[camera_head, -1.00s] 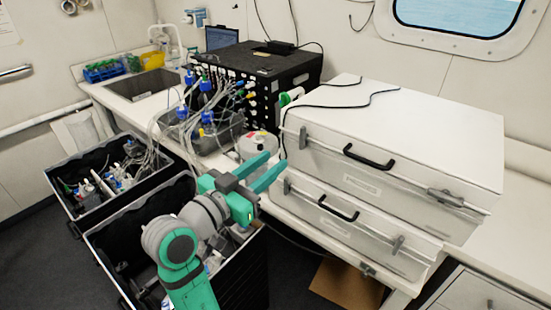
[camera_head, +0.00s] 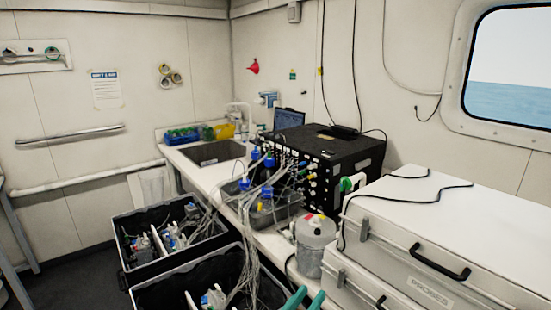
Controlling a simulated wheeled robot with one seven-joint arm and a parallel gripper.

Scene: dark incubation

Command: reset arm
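Only the green fingertips of my gripper (camera_head: 306,298) show, at the bottom edge of the head view. They stand apart with a gap between them and nothing visible in it, so it is open. The rest of my arm is out of view. The fingertips appear just below the grey lidded pot (camera_head: 315,247) and left of the lower white case (camera_head: 350,283). I cannot tell their height or whether they touch anything.
Two black crates (camera_head: 122,228) with bottles and tubing stand on the floor at left. The counter (camera_head: 190,172) holds a sink (camera_head: 215,153), a black instrument box (camera_head: 345,150) with tubes and a large white case (camera_head: 470,220). Floor at far left is clear.

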